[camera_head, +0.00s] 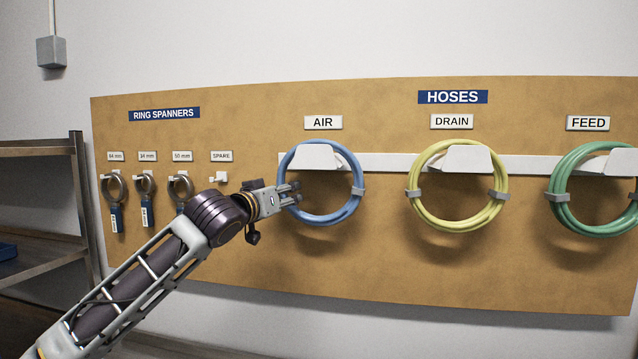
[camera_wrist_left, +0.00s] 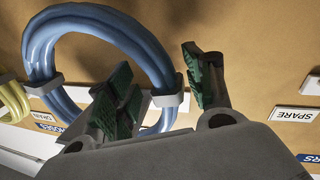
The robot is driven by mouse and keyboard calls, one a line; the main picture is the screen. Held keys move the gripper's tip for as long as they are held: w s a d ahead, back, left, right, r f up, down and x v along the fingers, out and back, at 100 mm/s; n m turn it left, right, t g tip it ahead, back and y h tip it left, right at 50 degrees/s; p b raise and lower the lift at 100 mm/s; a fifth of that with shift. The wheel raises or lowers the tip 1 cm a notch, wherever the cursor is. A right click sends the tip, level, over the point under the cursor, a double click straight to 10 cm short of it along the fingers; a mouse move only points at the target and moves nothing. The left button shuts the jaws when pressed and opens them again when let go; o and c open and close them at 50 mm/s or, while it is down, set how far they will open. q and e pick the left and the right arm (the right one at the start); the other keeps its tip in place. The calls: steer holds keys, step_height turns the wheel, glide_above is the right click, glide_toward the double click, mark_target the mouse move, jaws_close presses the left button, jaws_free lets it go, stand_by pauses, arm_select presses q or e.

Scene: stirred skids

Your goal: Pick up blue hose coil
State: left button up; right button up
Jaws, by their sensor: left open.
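The blue hose coil (camera_head: 325,219) hangs on a white holder (camera_head: 321,158) under the AIR sign, with grey clips around it. My left gripper (camera_head: 296,192) is open at the coil's left side in the head view. In the left wrist view, the coil (camera_wrist_left: 95,22) fills the upper left, and its near side with a grey clip (camera_wrist_left: 172,98) shows in the gap between the two green-padded fingers of my left gripper (camera_wrist_left: 158,65). I cannot tell how deep the hose sits between them. My right gripper is not in view.
A yellow coil (camera_head: 457,224) hangs under DRAIN and a green coil (camera_head: 580,229) under FEED. Several ring spanners (camera_head: 146,187) hang left of my arm, beside an empty SPARE hook (camera_head: 219,177). A metal shelf (camera_head: 45,240) stands at far left. The board (camera_head: 400,280) is bare below the coils.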

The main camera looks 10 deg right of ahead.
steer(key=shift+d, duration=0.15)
arm_select(q)
jaws_close()
steer(key=shift+r, duration=0.1)
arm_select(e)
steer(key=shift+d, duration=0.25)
arm_select(q)
steer(key=shift+r, duration=0.15)
